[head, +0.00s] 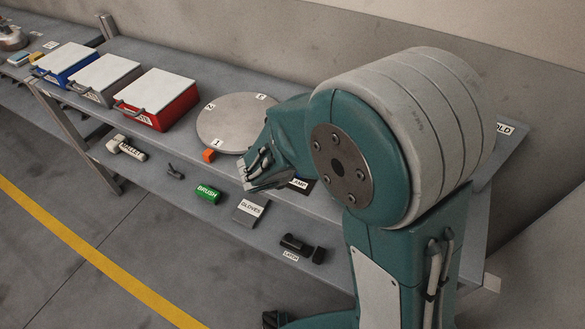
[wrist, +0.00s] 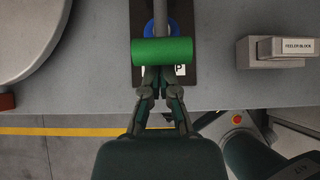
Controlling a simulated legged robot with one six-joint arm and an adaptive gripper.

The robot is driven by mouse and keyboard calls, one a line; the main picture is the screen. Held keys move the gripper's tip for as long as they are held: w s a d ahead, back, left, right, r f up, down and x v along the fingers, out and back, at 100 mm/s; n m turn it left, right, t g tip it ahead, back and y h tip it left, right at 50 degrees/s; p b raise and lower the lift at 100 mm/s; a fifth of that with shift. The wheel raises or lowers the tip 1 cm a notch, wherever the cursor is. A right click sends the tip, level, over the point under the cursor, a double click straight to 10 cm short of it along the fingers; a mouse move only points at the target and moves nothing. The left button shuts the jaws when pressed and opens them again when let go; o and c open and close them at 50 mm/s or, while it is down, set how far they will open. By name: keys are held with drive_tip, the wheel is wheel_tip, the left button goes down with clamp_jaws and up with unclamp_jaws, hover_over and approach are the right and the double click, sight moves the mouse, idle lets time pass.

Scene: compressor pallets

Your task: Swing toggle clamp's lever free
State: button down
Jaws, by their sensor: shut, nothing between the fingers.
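The toggle clamp's lever ends in a green cylindrical grip (wrist: 162,51), lying crosswise in the wrist view. A grey bar (wrist: 160,12) runs from it toward the top edge, over a blue part (wrist: 149,28). The dark clamp plate (wrist: 188,72) lies beneath, with a partly covered white label. In the head view the plate's label (head: 300,183) shows beside my arm, which hides most of the clamp. My gripper (wrist: 160,73) is shut and empty, its fingertips at the near side of the green grip. I cannot tell whether they touch it.
A grey round turntable (head: 237,122) and an orange cube (head: 208,155) are left of the clamp. A feeler block (wrist: 286,48) stands to the right in the wrist view. Red (head: 157,112) and other bins stand farther left. A lower shelf holds a green brush block (head: 207,194).

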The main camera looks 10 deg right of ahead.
drive_tip(key=shift+r+g+y, duration=0.3)
drive_tip(key=shift+r, duration=0.2)
drive_tip(key=shift+g+y, duration=0.3)
drive_tip(key=shift+g, duration=0.2)
drive_tip(key=shift+w+d+r, duration=0.15)
drive_tip(key=shift+w+r, duration=0.1)
drive_tip(key=shift+r, duration=0.45)
drive_tip(key=shift+w+d+r, duration=0.2)
drive_tip(key=shift+w+r, duration=0.05)
drive_tip(key=shift+r, duration=0.4)
drive_tip(key=shift+w+d+r, duration=0.15)
drive_tip(key=shift+w+r, duration=0.1)
drive_tip(key=shift+r, duration=0.45)
drive_tip(key=shift+w+d+r+g+y, duration=0.25)
drive_tip(key=shift+w+r+g+y, duration=0.1)
drive_tip(key=shift+r+g, duration=0.15)
drive_tip(key=shift+w+d+r+g+y, duration=0.25)
drive_tip(key=shift+w+r+g, duration=0.1)
drive_tip(key=shift+r+g, duration=0.1)
drive_tip(key=shift+w+d+r+g+y, duration=0.35)
drive_tip(key=shift+w+r+g+y, duration=0.15)
drive_tip(key=shift+w+r+g, duration=0.15)
drive_tip(key=shift+w+d+r+g+y, duration=0.55)
drive_tip(key=shift+w+r+g+y, duration=0.1)
drive_tip(key=shift+w+g, duration=0.25)
drive_tip(key=w+d, duration=0.1)
drive_tip(key=w+d+r, duration=0.1)
drive_tip(key=w, duration=0.1)
drive_tip(key=shift+r, duration=0.1)
